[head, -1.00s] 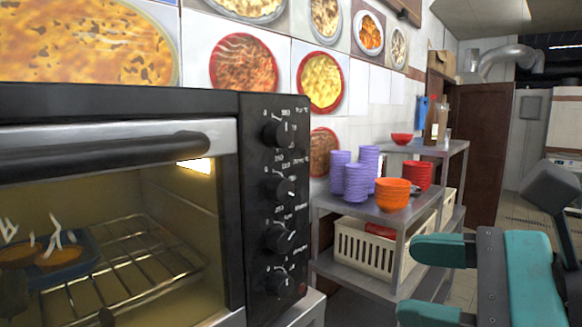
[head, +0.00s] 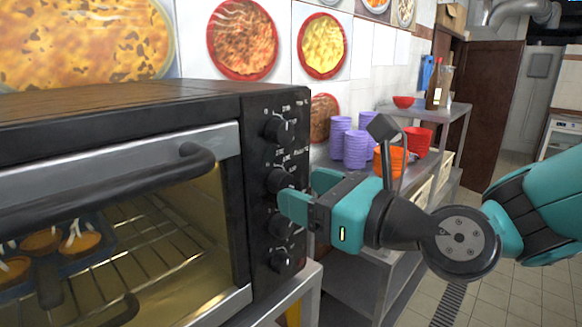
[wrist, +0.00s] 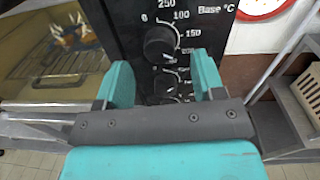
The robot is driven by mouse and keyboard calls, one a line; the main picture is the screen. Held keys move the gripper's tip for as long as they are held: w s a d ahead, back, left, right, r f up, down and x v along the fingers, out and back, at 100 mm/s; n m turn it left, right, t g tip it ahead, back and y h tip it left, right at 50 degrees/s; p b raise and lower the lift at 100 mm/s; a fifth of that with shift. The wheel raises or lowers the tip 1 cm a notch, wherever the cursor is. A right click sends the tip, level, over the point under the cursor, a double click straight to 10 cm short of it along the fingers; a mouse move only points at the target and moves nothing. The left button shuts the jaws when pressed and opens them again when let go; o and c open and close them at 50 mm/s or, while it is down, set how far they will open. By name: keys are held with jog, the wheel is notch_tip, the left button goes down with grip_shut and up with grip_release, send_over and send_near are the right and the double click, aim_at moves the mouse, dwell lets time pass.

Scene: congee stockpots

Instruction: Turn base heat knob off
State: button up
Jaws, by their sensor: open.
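The black toaster oven has a column of knobs on its right front panel. The base heat knob (wrist: 160,45), under the "Base °C" label, is round and black with a white mark toward its lower right. In the head view it appears to be the second knob from the top (head: 279,180). My gripper (head: 308,193) is open and empty in front of the panel. In the wrist view its two teal fingers (wrist: 163,78) stand apart, with the knob seen between and just beyond them. I cannot tell whether a finger touches it. A lower knob (wrist: 166,86) is partly hidden.
The oven door handle (head: 150,182) juts out left of the knobs; pastries on a tray (head: 85,258) show behind the glass. A metal shelf (head: 440,112) with purple (head: 357,149) and orange bowls (head: 392,160) stands behind my gripper. The floor at right is clear.

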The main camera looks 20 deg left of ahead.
aim_at(287, 185)
jog(key=shift+p+x, duration=0.55)
jog(key=shift+x, duration=1.2)
jog(key=c, duration=0.9)
